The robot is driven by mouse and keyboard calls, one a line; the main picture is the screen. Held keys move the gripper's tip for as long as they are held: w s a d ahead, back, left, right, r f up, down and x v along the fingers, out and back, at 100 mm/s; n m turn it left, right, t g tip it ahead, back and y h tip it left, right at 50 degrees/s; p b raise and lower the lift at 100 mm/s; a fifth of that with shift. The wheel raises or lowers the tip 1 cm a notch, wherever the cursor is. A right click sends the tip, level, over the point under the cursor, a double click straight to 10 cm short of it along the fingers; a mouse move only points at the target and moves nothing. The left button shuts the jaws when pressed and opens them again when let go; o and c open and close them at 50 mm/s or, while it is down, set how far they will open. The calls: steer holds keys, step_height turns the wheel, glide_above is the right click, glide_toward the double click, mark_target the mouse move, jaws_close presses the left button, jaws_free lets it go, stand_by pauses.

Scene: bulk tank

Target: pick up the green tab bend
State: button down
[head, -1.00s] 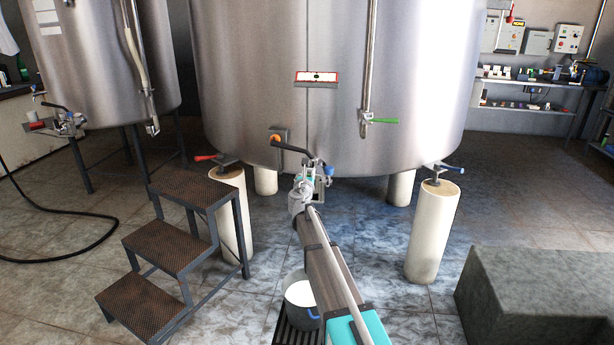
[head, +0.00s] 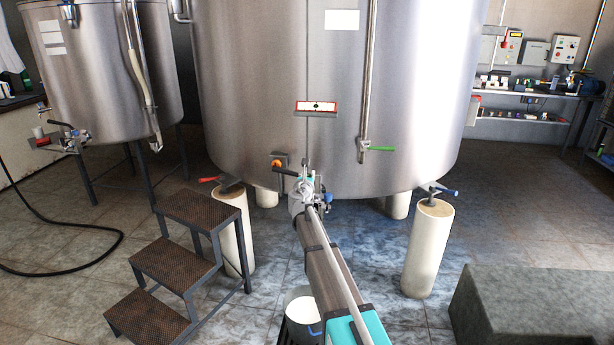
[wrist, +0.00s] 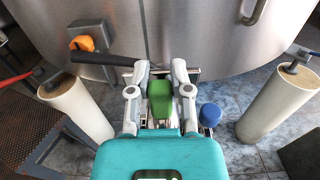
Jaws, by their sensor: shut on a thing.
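The green tab bend (wrist: 160,96) shows in the wrist view as a bright green tab between my two fingers, with some metal below it. My gripper (wrist: 158,84) is shut on it, a finger on each side. In the head view my gripper (head: 308,187) is in front of the lower edge of the large steel tank (head: 260,120). The bend itself is too small to make out there.
A black lever (wrist: 108,59) and an orange knob (wrist: 83,43) are close left of my gripper. A blue knob (wrist: 210,114) is close right. White pillars (head: 428,250) and metal steps (head: 180,265) flank my arm. A bucket (head: 300,315) stands below.

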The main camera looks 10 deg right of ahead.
steer(key=shift+r+p, duration=1.65)
steer(key=shift+r, duration=0.45)
